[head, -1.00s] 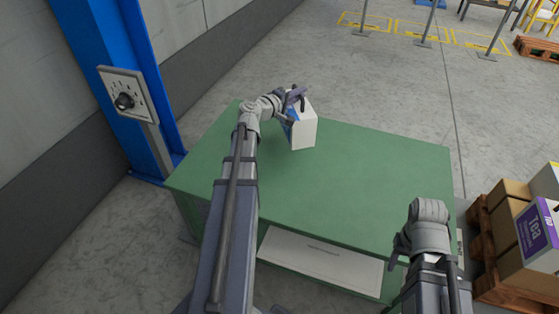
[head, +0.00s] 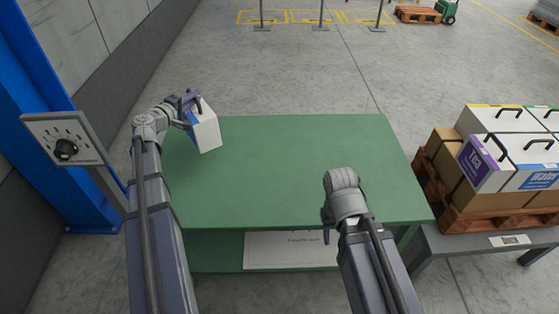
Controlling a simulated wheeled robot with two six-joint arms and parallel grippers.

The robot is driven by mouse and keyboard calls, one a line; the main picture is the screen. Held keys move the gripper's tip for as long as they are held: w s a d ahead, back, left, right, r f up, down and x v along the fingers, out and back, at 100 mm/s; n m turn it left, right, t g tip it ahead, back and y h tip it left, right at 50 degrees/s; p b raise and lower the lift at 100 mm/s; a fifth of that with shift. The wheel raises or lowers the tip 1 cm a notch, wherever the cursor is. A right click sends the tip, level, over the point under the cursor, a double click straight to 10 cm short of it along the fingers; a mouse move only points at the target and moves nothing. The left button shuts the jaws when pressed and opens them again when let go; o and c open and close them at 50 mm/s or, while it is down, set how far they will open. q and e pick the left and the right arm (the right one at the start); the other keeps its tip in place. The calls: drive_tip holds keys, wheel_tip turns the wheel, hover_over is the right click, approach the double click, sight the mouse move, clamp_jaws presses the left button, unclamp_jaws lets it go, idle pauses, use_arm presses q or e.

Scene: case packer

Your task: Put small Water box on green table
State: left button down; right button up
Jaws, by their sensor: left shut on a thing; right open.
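The small Water box (head: 207,133) is white with a blue side that is mostly hidden. My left gripper (head: 190,105) is shut on it near its top. The box is over the far left part of the green table (head: 290,150) and looks slightly tilted. I cannot tell whether its bottom touches the table top. My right gripper (head: 328,215) is open and empty over the front right part of the table. Its fingers are mostly hidden behind its wrist.
A pallet (head: 440,190) at right, on a grey stand (head: 470,238), holds brown cartons, a purple Tea box (head: 482,165) and a larger Water box (head: 535,178). The table's middle is clear. A white panel (head: 288,250) lies on its lower shelf.

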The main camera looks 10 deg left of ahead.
use_arm(q)
drive_tip(key=w+a+h, duration=0.1)
drive_tip(key=w, duration=0.1)
drive_tip(key=w+a+m, duration=0.1)
drive_tip(key=w+a, duration=0.1)
drive_tip(key=w, duration=0.1)
drive_tip(key=w+a+m+h, duration=0.1)
drive_tip(key=w+a, duration=0.1)
drive_tip(key=shift+w+a+r+g+h, duration=0.15)
drive_tip(key=shift+w+r+g+h, duration=0.15)
drive_tip(key=shift+r+g, duration=0.1)
drive_tip(key=shift+f, duration=0.1)
wheel_tip(320, 180, down, 10)
drive_tip(key=b, duration=0.9)
drive_tip(key=shift+b, duration=0.35)
drive_tip(key=c, duration=1.3)
unclamp_jaws()
drive_tip(key=shift+f, duration=0.1)
drive_tip(key=o, duration=0.5)
drive_tip(key=shift+c, duration=0.2)
